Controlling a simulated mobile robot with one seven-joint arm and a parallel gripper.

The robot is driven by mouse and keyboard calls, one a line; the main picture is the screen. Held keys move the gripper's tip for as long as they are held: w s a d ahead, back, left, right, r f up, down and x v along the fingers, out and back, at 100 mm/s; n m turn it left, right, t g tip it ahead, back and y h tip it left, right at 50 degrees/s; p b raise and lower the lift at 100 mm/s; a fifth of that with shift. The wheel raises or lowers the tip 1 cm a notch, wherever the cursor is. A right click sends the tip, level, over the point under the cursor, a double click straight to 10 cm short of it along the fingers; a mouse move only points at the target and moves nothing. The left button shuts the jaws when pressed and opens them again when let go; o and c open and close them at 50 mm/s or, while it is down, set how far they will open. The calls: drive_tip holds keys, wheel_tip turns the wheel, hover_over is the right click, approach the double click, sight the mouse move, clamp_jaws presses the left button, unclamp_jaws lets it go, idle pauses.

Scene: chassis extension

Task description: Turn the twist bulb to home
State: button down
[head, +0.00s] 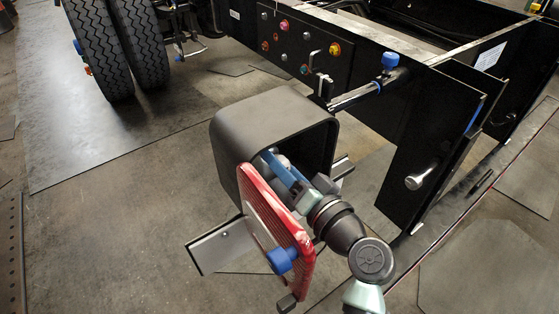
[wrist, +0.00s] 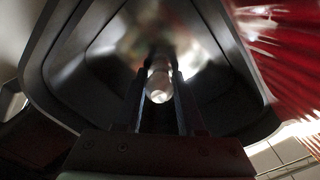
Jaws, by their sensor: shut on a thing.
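The twist bulb (wrist: 160,86) shows in the wrist view as a small, shiny glass bulb at the centre of the housing's inside. My gripper (wrist: 159,70) is shut on it, with one dark finger on each side. In the head view my gripper (head: 272,160) reaches into the open front of the dark lamp housing (head: 262,108), and the bulb is hidden there. The back of the housing is blurred in the wrist view, so the bulb's turn position cannot be told.
The red lens cover (head: 283,228) with a blue knob (head: 283,259) hangs open beside my arm, close to the gripper. Above stands the black chassis rail (head: 375,70) with coloured fittings. Tyres (head: 118,48) stand at the upper left.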

drive_tip(key=c, duration=0.5)
unclamp_jaws()
drive_tip(key=v, duration=1.3)
drive_tip(key=shift+p, duration=0.35)
